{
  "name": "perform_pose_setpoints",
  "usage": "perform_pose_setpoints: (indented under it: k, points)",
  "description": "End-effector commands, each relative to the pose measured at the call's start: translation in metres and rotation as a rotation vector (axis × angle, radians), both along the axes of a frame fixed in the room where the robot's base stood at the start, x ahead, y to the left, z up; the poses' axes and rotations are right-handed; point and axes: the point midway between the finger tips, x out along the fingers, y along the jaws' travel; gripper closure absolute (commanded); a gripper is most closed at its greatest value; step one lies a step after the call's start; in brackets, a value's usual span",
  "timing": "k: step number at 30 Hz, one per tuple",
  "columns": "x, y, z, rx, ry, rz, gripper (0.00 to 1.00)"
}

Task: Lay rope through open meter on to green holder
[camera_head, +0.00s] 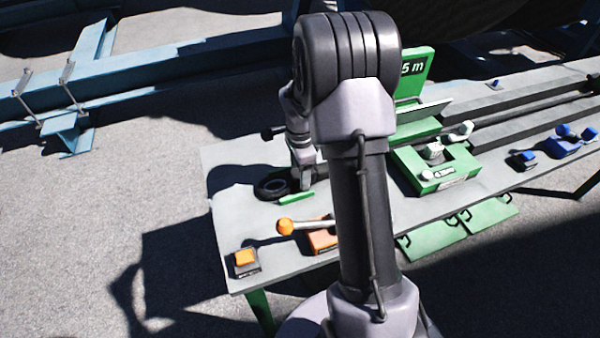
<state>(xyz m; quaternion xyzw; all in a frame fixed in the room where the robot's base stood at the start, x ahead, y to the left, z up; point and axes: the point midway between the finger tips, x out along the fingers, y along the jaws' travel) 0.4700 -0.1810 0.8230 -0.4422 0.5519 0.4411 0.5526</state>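My gripper (303,182) points down over the left part of the table, beside a black ring-shaped thing (273,187) and a small flat green piece (297,198). Its fingers are too small to tell whether they hold anything. A green unit with an upright panel marked "5 m" (414,70) stands behind my arm, partly hidden; it looks like the open meter. In front of it is a green block (445,182) with a recess and light knobs. I cannot tell which green part is the holder. A long dark line, perhaps the rope (540,104), runs along the table at right.
The grey table (225,155) carries an orange button box (245,260), an orange-knobbed lever (286,227) and blue-knobbed parts (567,140) at right. Green flaps (435,236) hang at the front edge. My arm hides the middle. Blue steel beams (160,75) lie behind.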

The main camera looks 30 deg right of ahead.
Motion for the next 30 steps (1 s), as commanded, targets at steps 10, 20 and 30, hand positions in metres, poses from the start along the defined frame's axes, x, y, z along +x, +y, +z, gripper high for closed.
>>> perform_pose_setpoints:
  k: [10,20,30]
  points:
    - [0.000,0.000,0.004,0.000,0.001,0.000,0.38]
    - [0.000,0.000,0.107,-0.001,-0.003,-0.001,0.38]
    - [0.000,0.000,0.172,0.000,0.001,0.000,0.38]
